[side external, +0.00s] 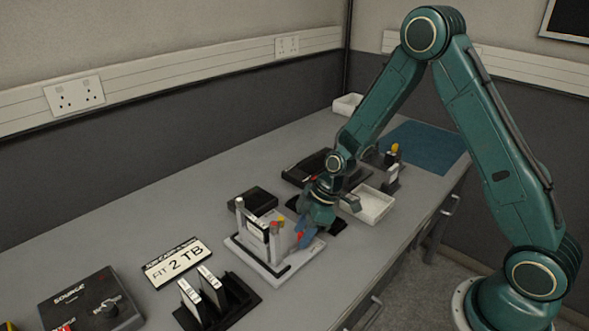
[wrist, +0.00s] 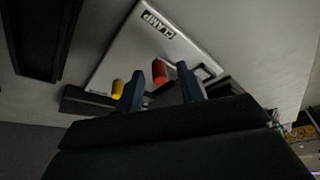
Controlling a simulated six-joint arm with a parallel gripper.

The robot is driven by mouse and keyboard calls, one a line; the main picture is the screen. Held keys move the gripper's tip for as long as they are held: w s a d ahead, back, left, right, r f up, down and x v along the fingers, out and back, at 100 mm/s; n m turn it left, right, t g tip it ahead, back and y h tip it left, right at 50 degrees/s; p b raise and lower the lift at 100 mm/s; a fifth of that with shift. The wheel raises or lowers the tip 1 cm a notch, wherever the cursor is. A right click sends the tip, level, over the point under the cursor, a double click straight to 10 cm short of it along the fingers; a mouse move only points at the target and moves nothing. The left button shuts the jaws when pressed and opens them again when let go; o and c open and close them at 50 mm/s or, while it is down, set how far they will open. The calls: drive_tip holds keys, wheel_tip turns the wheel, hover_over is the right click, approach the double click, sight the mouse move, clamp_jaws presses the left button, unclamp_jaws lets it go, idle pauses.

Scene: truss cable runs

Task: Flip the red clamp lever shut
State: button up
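The clamp station is a pale plate (side external: 262,262) with grey posts in the side external view. Its plate (wrist: 195,48), printed "CLAMP", fills the upper middle of the wrist view. A red lever end (wrist: 160,73) shows there between the fingers, beyond their tips; I cannot tell if either finger touches it. A yellow piece (wrist: 117,88) lies just left of the left finger. My gripper (wrist: 162,83) is open, its two dark blue fingers apart. In the side view my gripper (side external: 303,238) is low at the right side of the station and partly hides it.
A "FIT 2 TB" sign (side external: 177,262) and a black rack (side external: 217,303) with upright drives stand left of the station. The "SOURCE" box (side external: 90,301) is at the front left. A white tray (side external: 373,205) and a black box (side external: 254,201) stand close by.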

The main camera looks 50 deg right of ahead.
drive_tip(key=v, duration=1.3)
drive_tip(key=shift+d+r, duration=0.15)
drive_tip(key=shift+r, duration=0.25)
drive_tip(key=shift+s, duration=0.1)
drive_tip(key=s+r+m+t+h, duration=0.1)
drive_tip(key=s+r+m, duration=0.4)
drive_tip(key=s, duration=0.6)
drive_tip(key=s+r+m+t+h, duration=0.2)
drive_tip(key=s+r+m, duration=0.3)
drive_tip(key=s+r, duration=0.5)
drive_tip(key=shift+s+a+m+h, duration=0.3)
drive_tip(key=shift+s+a+m, duration=0.15)
drive_tip(key=shift+s, duration=0.2)
idle(0.4)
